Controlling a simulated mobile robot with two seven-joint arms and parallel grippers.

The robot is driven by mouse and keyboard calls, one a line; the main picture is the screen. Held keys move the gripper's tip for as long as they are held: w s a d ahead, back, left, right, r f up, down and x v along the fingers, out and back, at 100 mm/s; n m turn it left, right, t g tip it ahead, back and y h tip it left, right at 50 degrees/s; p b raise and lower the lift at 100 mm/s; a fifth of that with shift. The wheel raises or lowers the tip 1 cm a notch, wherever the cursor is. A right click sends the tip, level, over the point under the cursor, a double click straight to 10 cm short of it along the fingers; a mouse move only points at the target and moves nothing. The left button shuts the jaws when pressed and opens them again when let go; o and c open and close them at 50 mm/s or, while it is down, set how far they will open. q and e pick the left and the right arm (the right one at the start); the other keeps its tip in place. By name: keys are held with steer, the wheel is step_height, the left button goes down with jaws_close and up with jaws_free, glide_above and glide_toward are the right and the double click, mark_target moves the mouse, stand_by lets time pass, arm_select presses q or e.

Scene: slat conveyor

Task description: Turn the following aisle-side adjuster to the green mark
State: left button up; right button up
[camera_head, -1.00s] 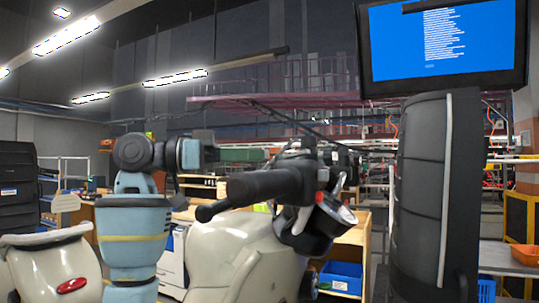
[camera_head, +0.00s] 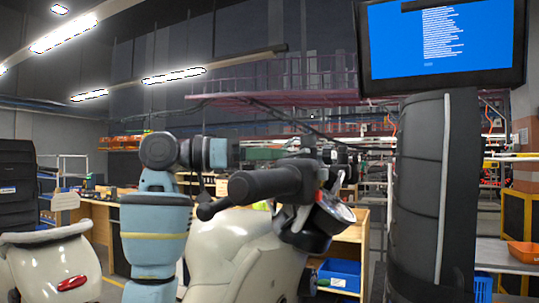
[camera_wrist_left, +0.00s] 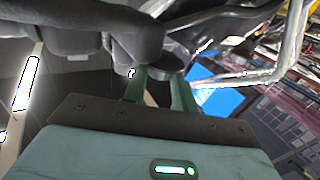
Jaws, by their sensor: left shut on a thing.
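In the left wrist view, the two green fingers of my left gripper (camera_wrist_left: 160,78) are shut on a small dark rounded part (camera_wrist_left: 152,66), which I take for the adjuster, under the scooter's handlebar assembly. The fingers cover much of it, and its pointer or dial is not readable. No green mark can be made out. In the head view, my left arm reaches in beside the cream scooter (camera_head: 235,250) and its black handlebar grip (camera_head: 262,184). The fingertips are hidden there behind the handlebar. My right gripper is not in view.
Another cream scooter (camera_head: 45,262) with a red tail light stands at the left. A tall black ribbed pillar (camera_head: 418,190) rises close on the right, below a blue monitor (camera_head: 443,40). Wooden benches and a blue bin (camera_head: 341,272) stand behind.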

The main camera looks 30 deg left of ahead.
arm_select(q)
steer(key=shift+a+m+g, duration=0.1)
steer(key=shift+m+g, duration=0.2)
steer(key=shift+g, duration=0.1)
steer(key=m+g+h, duration=0.1)
steer(key=g, duration=0.1)
steer(key=m+g+h, duration=0.1)
steer(key=m+g, duration=0.1)
steer(key=shift+w+a+r+h, duration=0.1)
steer(key=shift+w+a+h, duration=0.05)
steer(key=shift+w+h, duration=0.2)
steer(key=shift+w+m+g+h, duration=0.15)
steer(key=shift+m+g, duration=0.35)
steer(key=shift+g, duration=0.35)
steer(key=shift+w+m+g+h, duration=0.1)
steer(key=shift+m+g, duration=0.4)
steer(key=shift+g, duration=0.35)
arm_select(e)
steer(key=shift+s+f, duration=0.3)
arm_select(q)
steer(key=shift+g, duration=0.3)
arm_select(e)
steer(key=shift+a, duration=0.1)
arm_select(q)
steer(key=o, duration=1)
steer(key=shift+c, duration=0.2)
